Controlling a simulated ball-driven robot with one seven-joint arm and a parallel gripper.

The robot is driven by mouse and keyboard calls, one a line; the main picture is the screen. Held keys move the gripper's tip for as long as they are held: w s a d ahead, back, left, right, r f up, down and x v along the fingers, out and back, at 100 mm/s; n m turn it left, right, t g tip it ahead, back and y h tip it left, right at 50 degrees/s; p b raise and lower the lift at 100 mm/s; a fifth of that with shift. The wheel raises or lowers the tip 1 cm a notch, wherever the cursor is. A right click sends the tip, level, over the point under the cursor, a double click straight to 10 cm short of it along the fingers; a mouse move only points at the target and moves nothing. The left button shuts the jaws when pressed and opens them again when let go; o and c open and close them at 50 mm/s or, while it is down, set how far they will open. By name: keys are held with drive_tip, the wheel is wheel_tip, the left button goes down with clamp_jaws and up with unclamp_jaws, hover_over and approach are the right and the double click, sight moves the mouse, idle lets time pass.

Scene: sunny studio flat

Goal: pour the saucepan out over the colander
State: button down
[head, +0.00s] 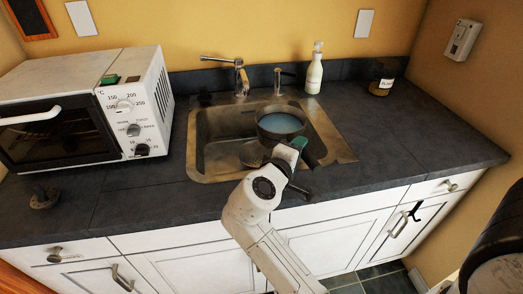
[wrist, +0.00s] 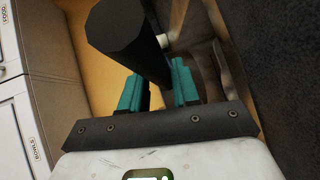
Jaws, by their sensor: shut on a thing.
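The dark saucepan (head: 265,136) is held over the sink, roughly level, with a pale blue-grey content showing inside. My gripper (head: 296,150) is at its near side, coming from the front of the counter. In the wrist view the teal fingers of my gripper (wrist: 158,92) are shut on the saucepan's black handle (wrist: 125,42). A round metallic thing (head: 251,154), likely the colander, sits low in the sink to the left of and below the pan. The pan and my arm hide part of the sink floor, and I cannot make out holes in it.
The steel sink (head: 203,165) has a tap (head: 240,78) behind it. A white soap bottle (head: 314,72) and a dark jar (head: 381,86) stand at the back. A toaster oven (head: 130,105) stands left, with a small dark object (head: 44,198) before it.

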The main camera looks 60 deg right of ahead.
drive_tip(key=shift+w+d+f+g, duration=0.1)
drive_tip(key=shift+d+f+g, duration=0.15)
drive_tip(key=shift+d+g, duration=0.3)
drive_tip(key=shift+w+d+f+g, duration=0.1)
drive_tip(key=shift+d+f+g, duration=0.1)
drive_tip(key=shift+d+g, duration=0.3)
